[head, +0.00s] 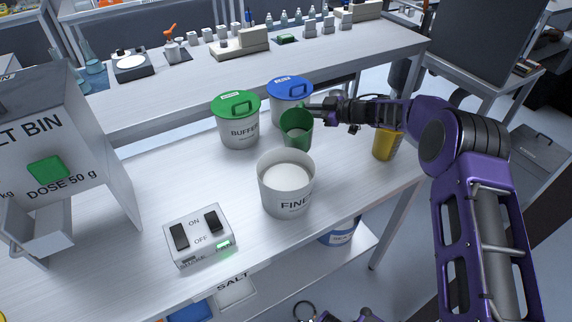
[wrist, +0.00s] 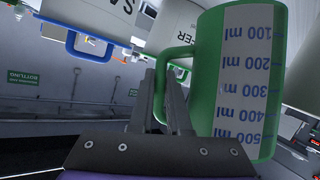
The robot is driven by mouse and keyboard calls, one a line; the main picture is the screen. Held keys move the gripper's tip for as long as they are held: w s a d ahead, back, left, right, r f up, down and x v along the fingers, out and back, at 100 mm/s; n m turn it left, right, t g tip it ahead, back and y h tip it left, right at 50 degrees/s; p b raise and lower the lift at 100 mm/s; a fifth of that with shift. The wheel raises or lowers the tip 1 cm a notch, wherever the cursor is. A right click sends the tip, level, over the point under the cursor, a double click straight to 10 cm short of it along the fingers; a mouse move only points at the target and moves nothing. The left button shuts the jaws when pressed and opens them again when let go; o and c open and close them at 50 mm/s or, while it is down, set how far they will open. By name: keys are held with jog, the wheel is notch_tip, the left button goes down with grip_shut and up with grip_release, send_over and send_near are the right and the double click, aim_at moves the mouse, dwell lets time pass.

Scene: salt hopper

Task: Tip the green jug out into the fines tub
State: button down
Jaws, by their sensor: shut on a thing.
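The green jug (head: 296,132) has its open mouth facing up and looks about upright in the head view. My gripper (head: 316,111) reaches in from the right and is shut on the jug's handle. The wrist view, which is upside down, shows the fingers (wrist: 167,92) at the handle and a millilitre scale on the jug (wrist: 236,85). The white fines tub (head: 286,198) stands open on the bench with pale material inside. The jug is just behind the tub's far rim in the picture; I cannot tell its height. The jug's contents are not clear.
The green-lidded buffer tub (head: 238,128) and a blue-lidded tub (head: 290,92) stand behind the jug. A yellow container (head: 386,146) is right, below my arm. A switch box (head: 199,237) lies in front, with the salt bin (head: 40,130) at left.

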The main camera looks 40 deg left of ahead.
aim_at(299, 111)
jog(key=s+r+n, duration=0.1)
jog(key=r, duration=0.1)
jog(key=s+d+r+y, duration=0.1)
jog(key=r, duration=0.2)
jog(key=s+r+n+t, duration=0.1)
jog(key=r, duration=0.1)
jog(key=shift+s+d+r+n, duration=0.25)
jog(key=shift+r+n, duration=0.05)
jog(key=shift+r, duration=0.05)
jog(key=shift+s+d+r+n+t+y, duration=0.2)
jog(key=shift+s+n+y, duration=0.2)
jog(key=shift+n, duration=0.15)
jog(key=shift+s+d+r+n+t+y, duration=0.1)
jog(key=shift+s+n+t+y, duration=0.1)
jog(key=shift+s+n+y, duration=0.25)
jog(key=shift+d+n+b, duration=0.1)
jog(key=shift+n+b, duration=0.3)
jog(key=shift+b, duration=0.05)
